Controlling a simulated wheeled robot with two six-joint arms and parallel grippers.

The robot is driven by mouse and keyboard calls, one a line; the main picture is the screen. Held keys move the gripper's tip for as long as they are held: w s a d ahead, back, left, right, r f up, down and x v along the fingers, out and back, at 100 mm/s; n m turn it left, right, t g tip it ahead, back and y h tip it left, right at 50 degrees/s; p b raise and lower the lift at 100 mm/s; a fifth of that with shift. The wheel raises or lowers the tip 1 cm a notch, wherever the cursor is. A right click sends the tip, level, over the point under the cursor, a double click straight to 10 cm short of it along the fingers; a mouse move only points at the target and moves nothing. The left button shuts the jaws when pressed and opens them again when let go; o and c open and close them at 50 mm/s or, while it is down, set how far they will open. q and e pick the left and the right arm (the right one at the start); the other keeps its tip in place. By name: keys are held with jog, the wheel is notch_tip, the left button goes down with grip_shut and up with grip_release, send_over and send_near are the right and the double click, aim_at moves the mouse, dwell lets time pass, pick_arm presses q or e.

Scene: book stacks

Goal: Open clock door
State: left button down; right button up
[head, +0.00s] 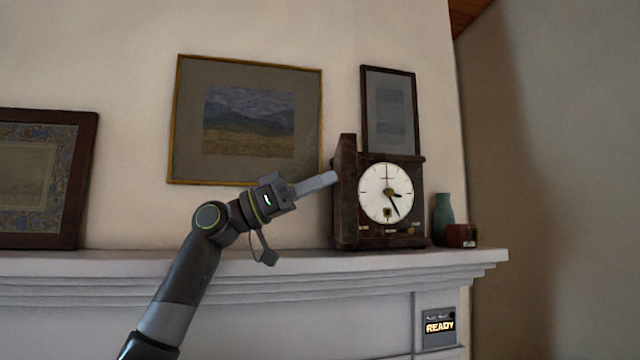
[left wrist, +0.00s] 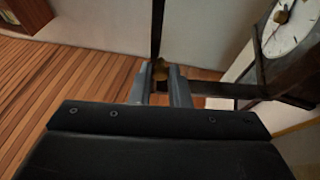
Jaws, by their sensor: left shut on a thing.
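The clock (head: 413,172) is a dark wooden case with a round white face (head: 385,192), standing on the mantel. Its dark door (head: 347,190) stands swung out at the left side of the case, seen almost edge-on, and the face is uncovered. My left gripper (head: 333,179) reaches the door from the left. In the left wrist view its fingers (left wrist: 162,88) are shut on a small brass knob (left wrist: 160,68) at the dark door (left wrist: 157,28). Part of the face (left wrist: 288,27) shows at the upper right there. My right gripper is in neither view.
The white mantel shelf (head: 290,262) runs under the clock. A teal vase (head: 443,218) and a small wooden box (head: 462,236) stand right of it. A small framed picture (head: 390,110) is behind the clock. A READY sign (head: 440,327) is below the shelf.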

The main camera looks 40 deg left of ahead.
pick_arm(q)
jog(key=c, duration=1.4)
grip_release()
notch_tip(320, 180, up, 10)
jog(key=p, duration=0.3)
jog(key=shift+w, duration=0.1)
